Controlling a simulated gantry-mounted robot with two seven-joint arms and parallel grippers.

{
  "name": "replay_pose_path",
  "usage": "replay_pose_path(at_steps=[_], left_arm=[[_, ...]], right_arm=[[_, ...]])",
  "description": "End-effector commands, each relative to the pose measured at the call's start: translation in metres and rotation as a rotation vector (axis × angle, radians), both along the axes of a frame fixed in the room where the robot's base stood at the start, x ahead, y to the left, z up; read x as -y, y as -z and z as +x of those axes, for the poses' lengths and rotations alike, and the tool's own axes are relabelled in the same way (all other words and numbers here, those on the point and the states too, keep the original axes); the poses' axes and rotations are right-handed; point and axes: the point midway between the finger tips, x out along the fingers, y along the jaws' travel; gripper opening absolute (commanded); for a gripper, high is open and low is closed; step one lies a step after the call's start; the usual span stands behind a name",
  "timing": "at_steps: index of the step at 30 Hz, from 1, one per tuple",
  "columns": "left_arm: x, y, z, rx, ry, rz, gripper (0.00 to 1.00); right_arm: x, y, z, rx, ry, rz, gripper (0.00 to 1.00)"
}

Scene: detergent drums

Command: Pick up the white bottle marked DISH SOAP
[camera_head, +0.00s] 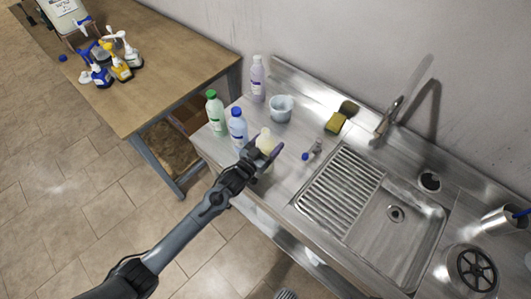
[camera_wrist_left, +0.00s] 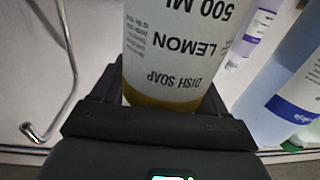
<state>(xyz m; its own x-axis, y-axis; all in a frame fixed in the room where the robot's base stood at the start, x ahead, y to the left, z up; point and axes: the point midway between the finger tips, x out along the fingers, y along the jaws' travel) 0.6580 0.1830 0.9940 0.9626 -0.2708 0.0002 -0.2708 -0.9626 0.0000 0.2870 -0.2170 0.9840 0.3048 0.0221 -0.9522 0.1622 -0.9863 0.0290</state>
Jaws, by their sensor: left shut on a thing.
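The white bottle (camera_head: 266,138) stands near the front edge of the steel counter, left of the sink. In the left wrist view the bottle (camera_wrist_left: 185,48) shows a white label reading DISH SOAP, LEMON, 500 ML, upside down in the picture, with a yellowish band at the edge nearest the gripper. My left gripper (camera_head: 263,152) is shut on this bottle, with a jaw on each side. In the left wrist view the gripper (camera_wrist_left: 165,100) covers part of it. I cannot tell whether the bottle touches the counter. My right gripper is not in view.
A blue bottle (camera_head: 238,128) and a green bottle (camera_head: 215,113) stand close left of the held bottle. A lavender bottle (camera_head: 257,80) and a light-blue bucket (camera_head: 282,109) are behind. The sink (camera_head: 395,215) and tap (camera_head: 388,118) lie right. Spray bottles (camera_head: 110,60) stand on the wooden table.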

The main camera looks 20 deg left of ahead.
Motion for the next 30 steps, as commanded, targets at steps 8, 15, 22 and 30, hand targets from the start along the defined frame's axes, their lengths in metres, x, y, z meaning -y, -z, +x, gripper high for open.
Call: replay_pose_path(at_steps=[8,15,22,30], left_arm=[[0.000,-0.001,0.000,0.002,0.000,-0.001,0.31],[0.000,-0.008,0.000,0.003,0.000,-0.001,0.31],[0.000,-0.036,0.000,0.007,0.000,-0.001,0.31],[0.045,-0.071,-0.020,0.005,0.002,-0.005,0.31]], right_arm=[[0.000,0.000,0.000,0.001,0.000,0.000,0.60],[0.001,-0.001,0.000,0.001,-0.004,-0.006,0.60],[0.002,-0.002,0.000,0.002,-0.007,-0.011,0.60],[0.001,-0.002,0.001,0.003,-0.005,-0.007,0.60]])
